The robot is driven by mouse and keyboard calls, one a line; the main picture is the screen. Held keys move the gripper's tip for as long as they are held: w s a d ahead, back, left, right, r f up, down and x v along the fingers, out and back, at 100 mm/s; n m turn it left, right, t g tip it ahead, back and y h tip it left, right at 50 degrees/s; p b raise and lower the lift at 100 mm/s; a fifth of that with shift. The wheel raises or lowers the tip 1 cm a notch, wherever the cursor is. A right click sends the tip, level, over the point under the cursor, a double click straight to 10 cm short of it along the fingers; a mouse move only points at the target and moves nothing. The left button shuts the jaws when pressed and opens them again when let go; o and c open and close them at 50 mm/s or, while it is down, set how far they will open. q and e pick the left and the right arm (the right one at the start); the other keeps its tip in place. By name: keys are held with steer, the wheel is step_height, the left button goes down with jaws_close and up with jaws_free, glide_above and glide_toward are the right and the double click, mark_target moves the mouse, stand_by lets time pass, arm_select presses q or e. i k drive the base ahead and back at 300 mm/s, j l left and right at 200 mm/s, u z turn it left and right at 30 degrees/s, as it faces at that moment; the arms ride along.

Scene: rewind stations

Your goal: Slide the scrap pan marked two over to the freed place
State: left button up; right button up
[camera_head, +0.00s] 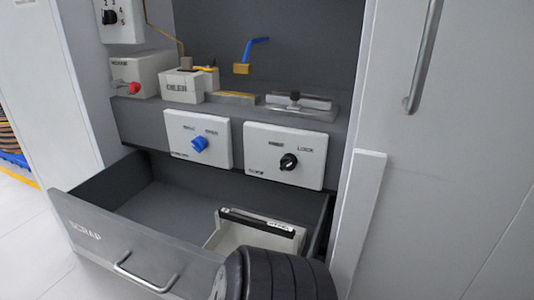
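An open grey drawer marked SCRAP (150,245) extends from the station, with a metal bar handle (143,275) on its front. A white scrap pan (232,236) with a dark strip along its top edge sits in the drawer's right part. Its near right portion is hidden by a black ribbed part that rises from the bottom edge and seems to be mine. I cannot read a number two on the pan. The drawer's left part is bare. No fingertips of either gripper show.
Above the drawer are a panel with a blue knob (200,144) and a LOCK panel with a black knob (289,161). A shelf holds a white box with a red knob (134,88), another white box (183,86) and a metal fixture (299,105). A tall door with a bar handle (424,55) stands right.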

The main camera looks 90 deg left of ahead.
mark_target(239, 228)
steer(key=i+u, duration=0.1)
steer(key=u, duration=0.35)
steer(key=i+l+u, duration=0.1)
steer(key=u, duration=0.4)
steer(key=l+u, duration=0.15)
steer(key=u, duration=0.3)
steer(key=i+l+u, duration=0.15)
steer(key=u, duration=0.3)
steer(key=l+u, duration=0.2)
steer(key=u, duration=0.3)
steer(key=l+u, duration=0.15)
steer(key=u, duration=0.25)
steer(key=i+l+u, duration=0.1)
steer(key=u, duration=0.35)
steer(key=l+u, duration=0.15)
steer(key=u, duration=0.25)
steer(key=i+j, duration=0.1)
steer(key=j, duration=0.25)
steer(key=i+j, duration=0.1)
steer(key=j, duration=0.25)
steer(key=j+u, duration=0.1)
steer(key=j, duration=0.3)
steer(key=i+j, duration=0.15)
steer(key=j, duration=0.2)
steer(key=i+j+u, duration=0.1)
steer(key=j, duration=0.25)
